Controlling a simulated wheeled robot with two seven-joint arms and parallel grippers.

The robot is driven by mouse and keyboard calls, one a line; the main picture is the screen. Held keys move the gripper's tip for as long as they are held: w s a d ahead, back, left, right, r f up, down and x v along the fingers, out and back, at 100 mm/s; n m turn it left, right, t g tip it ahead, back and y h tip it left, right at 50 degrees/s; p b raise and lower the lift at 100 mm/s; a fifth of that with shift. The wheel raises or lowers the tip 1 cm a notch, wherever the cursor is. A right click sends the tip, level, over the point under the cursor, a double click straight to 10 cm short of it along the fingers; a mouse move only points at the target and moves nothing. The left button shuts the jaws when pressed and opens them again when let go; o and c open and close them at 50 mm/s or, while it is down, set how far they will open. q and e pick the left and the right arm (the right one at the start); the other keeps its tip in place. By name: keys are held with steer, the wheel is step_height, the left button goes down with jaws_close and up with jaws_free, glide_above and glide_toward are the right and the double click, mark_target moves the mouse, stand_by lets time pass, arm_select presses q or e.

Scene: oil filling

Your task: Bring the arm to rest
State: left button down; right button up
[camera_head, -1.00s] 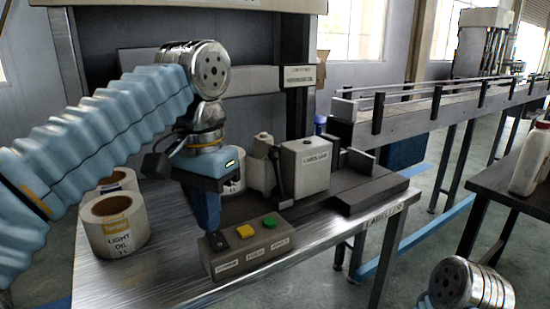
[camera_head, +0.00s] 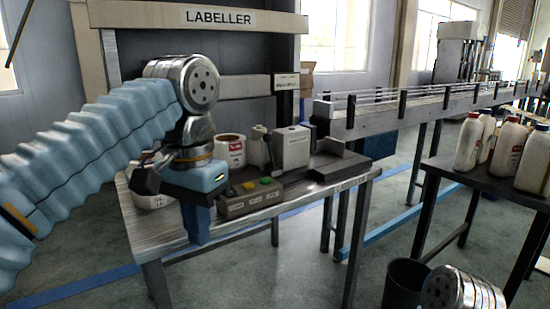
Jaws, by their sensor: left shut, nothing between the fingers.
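My left arm comes in from the left, and its gripper (camera_head: 196,232) points down in front of the near edge of the labeller table (camera_head: 270,212). The gripper is shut with nothing in it. It stands apart from the button box (camera_head: 250,199), which lies behind it to the right. Of my right arm only a round metal joint shows at the bottom right; its gripper is out of view.
A label roll (camera_head: 231,150) stands on the table by the grey labeller unit (camera_head: 292,147); another roll (camera_head: 150,195) is partly behind my arm. A conveyor (camera_head: 420,104) runs right. White bottles (camera_head: 468,141) stand on a dark table (camera_head: 485,180). A black bin (camera_head: 405,284) stands below.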

arm_select(q)
steer(key=w+d+f+h, duration=0.1)
steer(key=w+f, duration=0.2)
steer(key=f, duration=0.8)
steer(key=w+d+f+n, duration=0.15)
steer(key=w+f, duration=0.25)
steer(key=f, duration=0.6)
steer(key=w+d+f+m+h, duration=0.1)
steer(key=w+d+f, duration=0.15)
steer(key=f, duration=0.85)
steer(key=s+a+f+n+h, duration=0.1)
steer(key=s+f, duration=0.2)
steer(key=f, duration=0.7)
steer(key=s+a+f+n+h, duration=0.1)
steer(key=s+f+n, duration=0.15)
steer(key=f, duration=0.75)
steer(key=s+a+f+n, duration=0.1)
steer(key=s+f, duration=0.3)
steer(key=s, duration=0.2)
steer(key=s+a+f+n, duration=0.1)
steer(key=s+f, duration=0.3)
steer(key=s, duration=0.3)
steer(key=shift+f+n+t, duration=0.3)
steer(key=shift+n, duration=0.1)
steer(key=shift+s, duration=0.1)
